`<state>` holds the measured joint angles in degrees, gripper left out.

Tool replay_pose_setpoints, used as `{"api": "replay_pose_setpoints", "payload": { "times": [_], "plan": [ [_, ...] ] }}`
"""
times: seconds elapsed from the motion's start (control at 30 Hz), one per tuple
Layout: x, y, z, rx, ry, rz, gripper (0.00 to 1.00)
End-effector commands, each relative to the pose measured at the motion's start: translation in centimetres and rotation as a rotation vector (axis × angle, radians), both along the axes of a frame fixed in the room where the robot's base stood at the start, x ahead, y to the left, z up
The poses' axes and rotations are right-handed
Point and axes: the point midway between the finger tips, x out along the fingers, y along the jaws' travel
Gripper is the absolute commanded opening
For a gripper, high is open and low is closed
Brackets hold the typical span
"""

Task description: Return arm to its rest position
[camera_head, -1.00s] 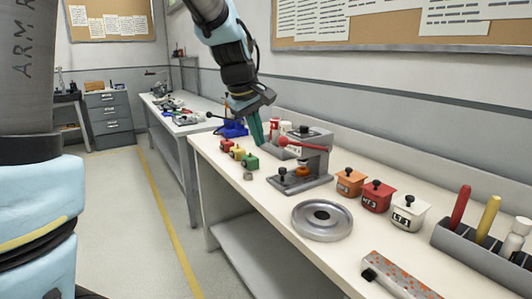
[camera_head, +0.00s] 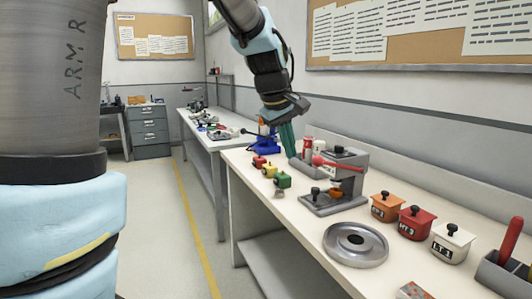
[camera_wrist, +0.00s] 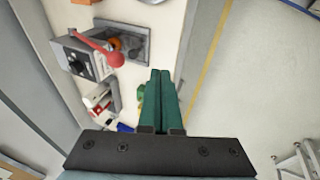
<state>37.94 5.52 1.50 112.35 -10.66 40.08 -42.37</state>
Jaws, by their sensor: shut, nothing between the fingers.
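My gripper (camera_head: 290,150) hangs from my arm above the white workbench (camera_head: 300,217), with its green fingers pointing down. Its fingers are pressed together with nothing between them. In the head view it appears just left of and behind a grey press with a red lever (camera_head: 338,180). In the wrist view the shut fingers (camera_wrist: 159,75) show in the middle, and the press (camera_wrist: 100,50) is at upper left. My gripper looks clear of the press, but the exact gap cannot be told.
Small red, yellow and green blocks (camera_head: 282,180) sit near the bench's left edge. A round metal dish (camera_head: 355,244), orange, red and white lidded boxes (camera_head: 453,242) and a tool holder (camera_head: 500,276) stand to the right. The floor aisle (camera_head: 150,225) at left is clear.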

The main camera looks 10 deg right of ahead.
Motion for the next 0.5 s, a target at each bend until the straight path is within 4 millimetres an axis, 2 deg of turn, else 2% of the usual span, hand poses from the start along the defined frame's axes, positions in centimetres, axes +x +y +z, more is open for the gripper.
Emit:
{"api": "replay_pose_setpoints", "payload": {
  "times": [0.07, 0.17, 0.27, 0.33, 0.4, 0.5],
  "plan": [
    [0.1, 0.3, -0.2, 0.004, 0.0, 0.0, 0.0],
    [0.4, 2.5, -1.4, 0.034, -0.006, -0.007, 0.0],
    [0.7, 7.1, -3.9, 0.095, -0.013, -0.03, 0.0],
    [0.4, 11.3, -6.1, 0.152, -0.015, -0.059, 0.0],
    [-0.6, 15.5, -8.4, 0.209, -0.009, -0.098, 0.0],
    [-2.7, 20.8, -11.1, 0.277, 0.006, -0.157, 0.0]
  ]
}}
